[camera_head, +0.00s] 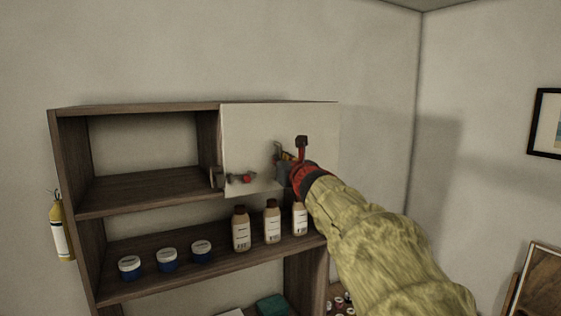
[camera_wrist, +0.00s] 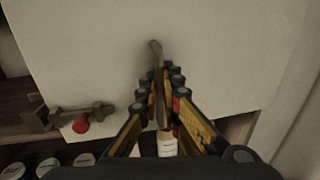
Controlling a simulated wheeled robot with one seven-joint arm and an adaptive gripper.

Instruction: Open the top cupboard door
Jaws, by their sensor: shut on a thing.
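The top cupboard door (camera_head: 250,130) is a plain white panel over the right part of the upper compartment. It fills most of the wrist view (camera_wrist: 90,50). It looks shut or nearly shut; I cannot tell if there is a small gap. A dark bar handle (camera_wrist: 156,52) stands on the door, and my gripper (camera_wrist: 160,85) is shut on it from the front. In the head view my gripper (camera_head: 286,160) partly hides the handle. A dark latch with a red knob (camera_head: 247,179) sits at the door's lower left edge, and also shows in the wrist view (camera_wrist: 81,124).
The brown wooden cupboard (camera_head: 70,160) has an empty upper left compartment. Three blue jars (camera_head: 167,260) and three brown bottles (camera_head: 271,222) stand on the shelf below the door. A yellow cylinder (camera_head: 61,230) hangs at the left side.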

